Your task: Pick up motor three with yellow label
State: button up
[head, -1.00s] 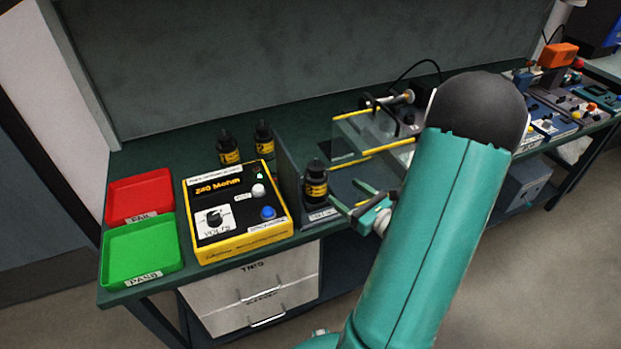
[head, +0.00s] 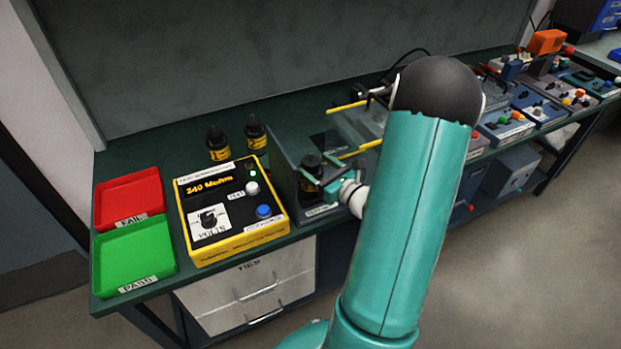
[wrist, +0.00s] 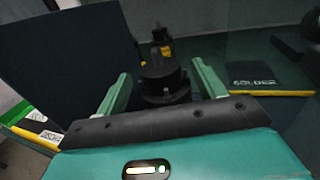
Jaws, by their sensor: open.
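A black motor (head: 309,172) stands upright in a dark stand right of the yellow tester. Its yellow label is mostly hidden by my gripper. My gripper (head: 319,178) is open, with its teal fingers at the motor's right side in the head view. In the wrist view the black motor (wrist: 164,84) shows between the two spread fingers, with gaps on both sides. Two more black motors with yellow labels, a left one (head: 218,145) and a right one (head: 255,134), stand behind the tester. I cannot read any motor's number.
The yellow tester (head: 270,234) has a display, a dial and buttons. A red FAIL tray (head: 120,192) and a green PASS tray (head: 120,250) lie at the left. A dark upright panel (head: 284,165) stands left of the motor. A SOLDER mat (wrist: 275,80) shows at the right.

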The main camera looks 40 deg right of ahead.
aim_at(307, 157)
jog(key=w, duration=0.5)
grip_shut()
jog(key=shift+d+r, duration=0.1)
jog(key=shift+r, duration=0.1)
